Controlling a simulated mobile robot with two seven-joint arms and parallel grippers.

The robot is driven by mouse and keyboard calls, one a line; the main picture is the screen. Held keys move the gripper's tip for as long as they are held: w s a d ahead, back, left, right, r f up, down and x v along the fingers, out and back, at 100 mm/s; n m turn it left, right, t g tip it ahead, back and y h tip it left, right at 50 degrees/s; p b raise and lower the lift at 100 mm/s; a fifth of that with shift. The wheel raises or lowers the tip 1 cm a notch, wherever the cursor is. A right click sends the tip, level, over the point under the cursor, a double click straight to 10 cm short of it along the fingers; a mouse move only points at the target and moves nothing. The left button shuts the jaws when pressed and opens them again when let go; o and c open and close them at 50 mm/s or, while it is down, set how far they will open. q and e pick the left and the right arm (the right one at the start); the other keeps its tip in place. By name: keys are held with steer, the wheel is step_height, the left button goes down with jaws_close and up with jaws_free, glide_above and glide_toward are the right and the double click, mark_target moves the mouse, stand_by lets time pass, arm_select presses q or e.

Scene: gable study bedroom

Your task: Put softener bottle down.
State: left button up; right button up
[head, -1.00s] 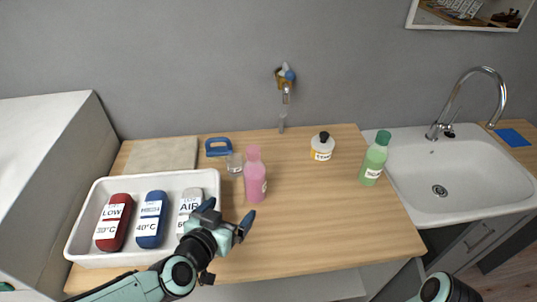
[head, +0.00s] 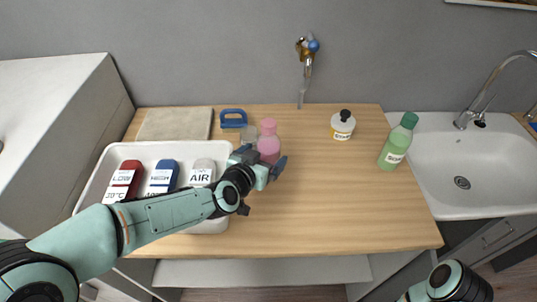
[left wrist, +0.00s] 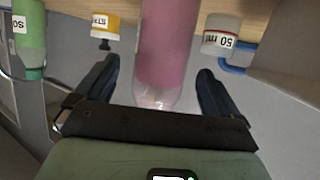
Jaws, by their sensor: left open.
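A pink bottle (head: 268,142) stands upright on the wooden counter (head: 330,215), partly hidden by my left gripper (head: 262,165). In the left wrist view the pink bottle (left wrist: 168,45) is between the two open dark fingers (left wrist: 157,90), with a gap visible on each side. A green bottle (head: 397,142) with a dark green cap stands at the counter's right, beside the sink. I cannot read which bottle is the softener. My right gripper is not in view; only part of my right arm shows at the bottom right.
A white tray (head: 90,190) holds red, blue and white labelled containers under my left arm. The counter's front middle is clear; a sink (head: 440,195) lies right.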

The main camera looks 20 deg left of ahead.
arm_select(q)
steer(key=x, duration=0.3)
steer(key=shift+w, duration=0.35)
steer(key=c, duration=1.4)
steer(key=shift+r, duration=0.1)
steer(key=shift+c, duration=0.2)
